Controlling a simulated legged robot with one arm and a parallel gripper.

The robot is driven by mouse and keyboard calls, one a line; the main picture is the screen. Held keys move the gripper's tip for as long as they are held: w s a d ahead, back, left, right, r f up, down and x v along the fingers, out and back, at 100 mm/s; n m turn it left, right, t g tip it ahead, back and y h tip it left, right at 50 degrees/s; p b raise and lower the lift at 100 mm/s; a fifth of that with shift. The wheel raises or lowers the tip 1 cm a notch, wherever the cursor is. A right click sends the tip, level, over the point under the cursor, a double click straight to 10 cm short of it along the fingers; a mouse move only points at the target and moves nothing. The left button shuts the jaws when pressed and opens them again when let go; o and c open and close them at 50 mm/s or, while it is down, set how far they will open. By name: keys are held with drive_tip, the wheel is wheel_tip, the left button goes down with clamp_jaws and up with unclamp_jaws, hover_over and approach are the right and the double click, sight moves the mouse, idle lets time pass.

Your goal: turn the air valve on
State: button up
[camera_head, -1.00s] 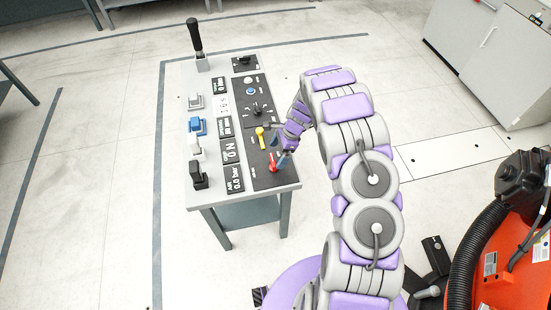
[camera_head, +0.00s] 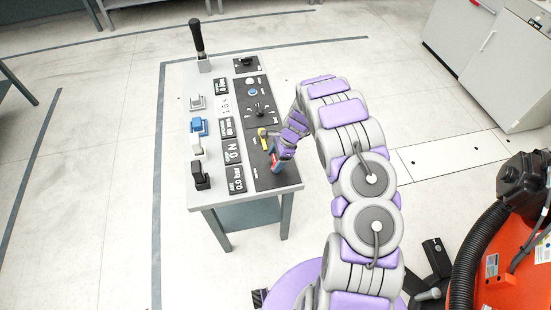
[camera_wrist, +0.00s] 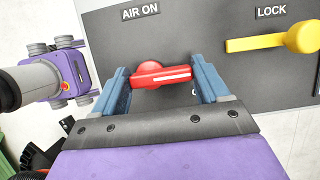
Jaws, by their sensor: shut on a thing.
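The red air valve handle (camera_wrist: 160,75) sits on the dark panel below the "AIR ON" label (camera_wrist: 140,12) in the wrist view. Its white line lies nearly level in that view. My gripper (camera_wrist: 163,82) has one blue-grey finger at each end of the handle and is shut on it. In the head view, my gripper (camera_head: 275,160) is over the near right part of the console, and the handle there is mostly hidden by it.
A yellow "LOCK" lever (camera_wrist: 272,40) stands right of the handle in the wrist view. The console (camera_head: 209,190) carries switches, displays and a tall black lever (camera_head: 196,38). An orange machine (camera_head: 508,275) stands at the lower right. Open floor lies left of the console.

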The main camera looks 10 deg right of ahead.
drive_tip(key=shift+d, duration=0.15)
drive_tip(key=c, duration=0.4)
drive_tip(key=shift+w+r+n, duration=0.1)
drive_tip(key=shift+n, duration=0.3)
drive_tip(key=n+g+p, duration=0.1)
drive_tip(key=n, duration=0.1)
drive_tip(key=shift+a+n+p, duration=0.2)
drive_tip(key=shift+n+p, duration=0.1)
drive_tip(key=shift+n, duration=0.1)
drive_tip(key=n, duration=0.1)
drive_tip(key=n+g, duration=0.1)
drive_tip(key=n, duration=0.1)
drive_tip(key=n+h+p, duration=0.1)
drive_tip(key=shift+a+n+g, duration=0.25)
drive_tip(key=shift+n+g, duration=0.05)
drive_tip(key=shift+g, duration=0.1)
drive_tip(key=n, duration=0.1)
drive_tip(key=n+h, duration=0.1)
drive_tip(key=n, duration=0.1)
drive_tip(key=n+g+p, duration=0.1)
drive_tip(key=shift+a, duration=0.3)
drive_tip(key=n, duration=0.2)
drive_tip(key=n+h, duration=0.1)
drive_tip(key=n, duration=0.1)
drive_tip(key=n+h, duration=0.1)
drive_tip(key=shift+s+a+n+g+p, duration=0.25)
drive_tip(key=shift+s+n+g+p, duration=0.05)
drive_tip(key=shift+s+n+p, duration=0.1)
